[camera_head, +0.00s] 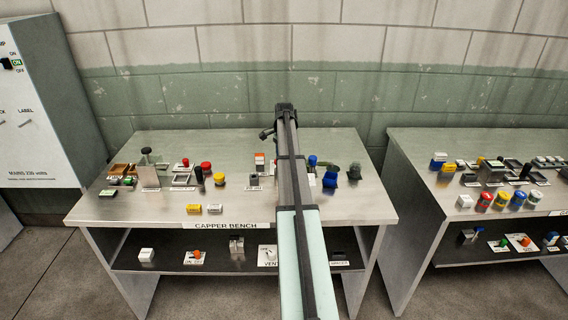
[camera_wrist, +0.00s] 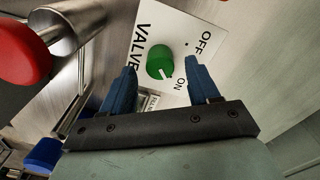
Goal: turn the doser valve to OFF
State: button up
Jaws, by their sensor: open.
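In the wrist view a round green knob (camera_wrist: 160,62) sits on a white plate (camera_wrist: 178,30) marked VALVE, OFF and ON. A small pale mark on the knob's lower edge faces roughly toward ON; its exact angle is hard to tell. My gripper (camera_wrist: 160,67) is open, with one blue finger on each side of the knob in the picture. I see no clear contact, and the gap in depth cannot be told. In the head view my arm covers the middle of the capper bench (camera_head: 340,205), and I cannot make out this green knob there.
A red knob on a metal post (camera_wrist: 22,55) stands left of the plate in the wrist view, with a blue part (camera_wrist: 42,153) below it. In the head view several small controls crowd the bench top. A second bench (camera_head: 405,160) stands to the right.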

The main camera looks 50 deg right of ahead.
jog(key=shift+f, duration=1.4)
jog(key=c, duration=1)
jog(key=shift+c, duration=0.2)
